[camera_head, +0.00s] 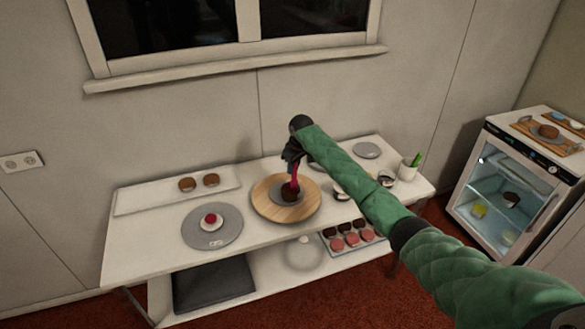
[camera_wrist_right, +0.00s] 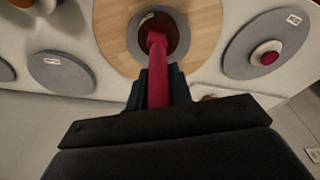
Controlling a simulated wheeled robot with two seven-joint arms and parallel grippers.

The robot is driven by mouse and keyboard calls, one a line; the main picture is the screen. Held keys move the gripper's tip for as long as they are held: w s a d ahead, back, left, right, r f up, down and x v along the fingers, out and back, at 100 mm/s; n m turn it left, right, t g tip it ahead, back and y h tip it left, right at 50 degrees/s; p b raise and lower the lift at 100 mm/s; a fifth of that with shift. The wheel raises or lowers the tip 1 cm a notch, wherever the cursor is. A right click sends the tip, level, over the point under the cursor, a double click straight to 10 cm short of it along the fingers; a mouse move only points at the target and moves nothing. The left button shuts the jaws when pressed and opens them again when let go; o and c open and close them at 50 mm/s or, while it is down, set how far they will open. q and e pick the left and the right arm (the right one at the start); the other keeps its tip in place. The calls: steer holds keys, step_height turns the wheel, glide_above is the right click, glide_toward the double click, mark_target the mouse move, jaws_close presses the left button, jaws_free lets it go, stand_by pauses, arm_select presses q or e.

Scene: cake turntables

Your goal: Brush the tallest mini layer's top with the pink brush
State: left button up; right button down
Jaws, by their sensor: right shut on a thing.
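My right gripper (camera_head: 291,157) is shut on the pink brush (camera_head: 295,180) above the wooden turntable (camera_head: 270,210). In the right wrist view the pink brush (camera_wrist_right: 160,80) points away from the gripper (camera_wrist_right: 158,95), its tip over a dark brown mini layer (camera_wrist_right: 147,32). The brown layer (camera_head: 290,194) sits on a small grey disc on the wooden turntable. The tip looks to be at the layer's top, but I cannot tell whether it touches. Two brown layers (camera_head: 187,184) (camera_head: 211,180) stand on a white tray at the back left. My left gripper is not in view.
A grey turntable (camera_head: 200,238) at the front left carries a white cake with a red top (camera_head: 211,222). Another grey disc (camera_head: 367,150) and a white cup with green handles (camera_head: 408,169) are at the right. Several small cakes (camera_head: 352,240) fill a lower-shelf tray. A glass-door fridge (camera_head: 500,190) stands right.

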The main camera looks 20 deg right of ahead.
steer(key=shift+w+d, duration=0.25)
steer(key=shift+w, duration=0.9)
steer(key=shift+w+a, duration=0.55)
steer(key=shift+a, duration=0.05)
steer(key=shift+r, duration=0.1)
